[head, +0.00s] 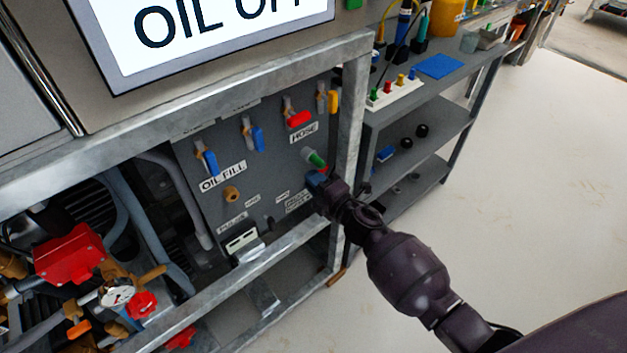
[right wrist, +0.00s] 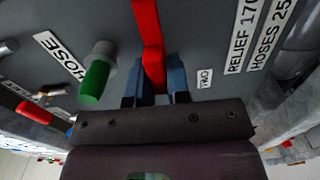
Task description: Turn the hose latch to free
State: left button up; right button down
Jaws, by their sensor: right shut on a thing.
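The red hose latch (right wrist: 148,38) is a flat bar on the grey panel, standing between my fingertips in the right wrist view. My right gripper (right wrist: 161,82) is shut on its lower end, with a blue fingertip on each side. In the head view my right gripper (head: 318,183) is at the panel's right part and hides most of the latch. A green knob (right wrist: 96,80) sticks out just left of the latch; it also shows in the head view (head: 315,157). My left gripper is not in view.
The grey panel (head: 262,178) carries blue, red and yellow valve handles and sits behind a metal frame post (head: 351,110). Pipes and a red part (head: 70,255) fill the lower left. A shelf rack (head: 420,125) stands right; the floor there is clear.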

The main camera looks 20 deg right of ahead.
jog(key=shift+n, duration=0.3)
dwell(0.4)
jog(key=c, duration=1.1)
grip_release()
jog(key=shift+s, duration=0.1)
jog(key=shift+s+d, duration=0.15)
jog(key=shift+s, duration=0.15)
jog(key=p+v, duration=0.1)
jog(key=v, duration=0.9)
